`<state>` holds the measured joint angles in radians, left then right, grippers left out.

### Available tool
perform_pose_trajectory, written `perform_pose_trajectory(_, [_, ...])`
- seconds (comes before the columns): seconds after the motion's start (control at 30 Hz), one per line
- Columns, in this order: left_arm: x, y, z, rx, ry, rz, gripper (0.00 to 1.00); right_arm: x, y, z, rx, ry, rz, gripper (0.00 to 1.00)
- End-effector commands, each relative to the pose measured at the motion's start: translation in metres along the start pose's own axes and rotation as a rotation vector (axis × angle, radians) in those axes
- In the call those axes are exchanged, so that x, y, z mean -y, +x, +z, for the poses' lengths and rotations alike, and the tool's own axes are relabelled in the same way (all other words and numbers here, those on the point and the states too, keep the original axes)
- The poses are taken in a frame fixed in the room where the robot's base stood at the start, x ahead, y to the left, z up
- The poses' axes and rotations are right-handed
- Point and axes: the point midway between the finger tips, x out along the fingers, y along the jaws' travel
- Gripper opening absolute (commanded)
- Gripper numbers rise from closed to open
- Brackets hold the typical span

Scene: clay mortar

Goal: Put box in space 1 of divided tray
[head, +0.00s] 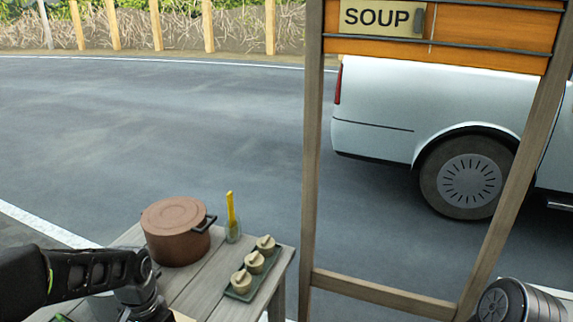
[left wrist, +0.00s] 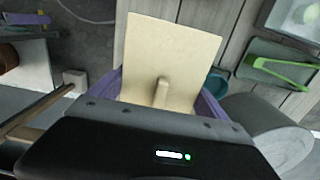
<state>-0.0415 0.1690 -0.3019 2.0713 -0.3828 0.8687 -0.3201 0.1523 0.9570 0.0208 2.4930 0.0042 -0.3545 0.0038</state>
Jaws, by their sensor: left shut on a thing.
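A beige square box (left wrist: 172,55) with a small knob-like bar on its face sits between the purple fingers of my left gripper (left wrist: 163,96) in the left wrist view. The gripper is shut on it. In the head view my left gripper (head: 145,302) is low at the left, over the near part of the wooden table; its fingertips and most of the box are hidden or cut off by the bottom edge. I cannot make out a divided tray with marked spaces in either view.
A brown lidded pot (head: 176,231), a jar with a yellow utensil (head: 232,222) and a green tray (head: 237,294) with three small lidded pots stand on the wooden table (head: 214,272). The left wrist view shows green tongs (left wrist: 283,70) and a teal bowl (left wrist: 216,81).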

Motion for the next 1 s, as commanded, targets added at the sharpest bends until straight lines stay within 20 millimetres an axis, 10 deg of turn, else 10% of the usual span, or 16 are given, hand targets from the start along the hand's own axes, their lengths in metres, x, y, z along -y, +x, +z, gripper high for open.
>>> perform_pose_trajectory(0.27, [0.0, -0.024, -0.043, -0.004, -0.309, 0.007, 0.48, 0.0, 0.0, 0.0, 0.0, 0.0, 0.0, 1.0])
perform_pose_trajectory(0.6, [-0.07, -0.04, -0.136, -0.015, -0.351, 0.001, 0.48, 0.0, 0.0, 0.0, 0.0, 0.0, 0.0, 1.0])
perform_pose_trajectory(1.0, [-0.085, -0.038, -0.142, -0.012, -0.311, -0.004, 0.48, 0.0, 0.0, 0.0, 0.0, 0.0, 0.0, 1.0])
